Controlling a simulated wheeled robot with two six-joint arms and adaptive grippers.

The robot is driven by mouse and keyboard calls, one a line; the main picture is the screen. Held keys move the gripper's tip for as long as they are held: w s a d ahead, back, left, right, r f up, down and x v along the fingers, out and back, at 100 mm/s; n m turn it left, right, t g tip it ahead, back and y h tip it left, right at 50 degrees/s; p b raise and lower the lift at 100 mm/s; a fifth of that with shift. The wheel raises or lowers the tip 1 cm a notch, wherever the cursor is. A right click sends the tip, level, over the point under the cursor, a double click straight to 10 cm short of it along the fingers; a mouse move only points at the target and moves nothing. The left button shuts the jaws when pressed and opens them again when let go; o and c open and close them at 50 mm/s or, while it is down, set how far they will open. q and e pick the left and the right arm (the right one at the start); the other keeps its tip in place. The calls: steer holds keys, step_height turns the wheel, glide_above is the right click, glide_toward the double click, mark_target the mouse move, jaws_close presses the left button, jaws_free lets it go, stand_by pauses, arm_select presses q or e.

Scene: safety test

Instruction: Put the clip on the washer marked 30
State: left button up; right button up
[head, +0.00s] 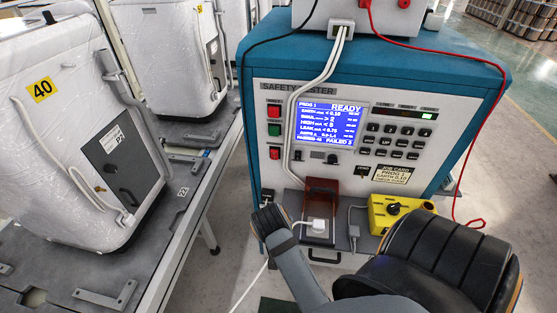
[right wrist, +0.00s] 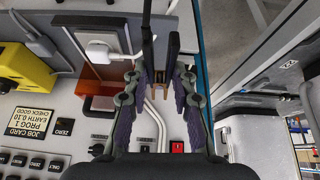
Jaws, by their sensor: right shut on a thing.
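My right gripper (head: 270,217) is at the left front of the safety tester, left of the white plug. In the right wrist view my right gripper (right wrist: 157,88) is shut on the clip (right wrist: 147,40), a narrow dark thing between the purple-padded fingers. Its far end is hard to make out. One white washer at the left has a yellow tag reading 40 (head: 41,90). A second washer (head: 165,55) stands behind it; its small yellow tag (head: 199,9) looks like 30 but is too small to be sure. My left gripper is not in view.
The blue and white safety tester (head: 265,130) has a lit screen (head: 329,123), a white plug (head: 318,225) in a brown-flapped socket, and a yellow box (head: 396,212). Red and black leads hang around it. The grey conveyor (head: 185,185) carries the washers; a floor gap separates it from the tester.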

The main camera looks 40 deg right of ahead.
steer(key=shift+s+a+f+m+y, duration=0.1)
steer(key=shift+s+a+f+y, duration=0.1)
steer(key=shift+a, duration=0.25)
steer(key=shift+s+a+f+m+y, duration=0.1)
steer(key=shift+a+f+y, duration=0.1)
steer(key=shift+a, duration=0.3)
steer(key=shift+s+a+f+m+y, duration=0.1)
steer(key=shift+s+a+f, duration=0.1)
steer(key=shift+a, duration=0.25)
steer(key=shift+w+d+f+b, duration=0.15)
steer(key=shift+w+d+b, duration=0.25)
steer(key=shift+b, duration=0.15)
steer(key=shift+w+d+f+b, duration=0.1)
steer(key=shift+w+d+b, duration=0.25)
steer(key=shift+w+d, duration=0.6)
steer(key=shift+w+d+f+b, duration=0.1)
steer(key=shift+w+d+b, duration=0.2)
steer(key=shift+w+d, duration=0.65)
steer(key=shift+w+a, duration=0.25)
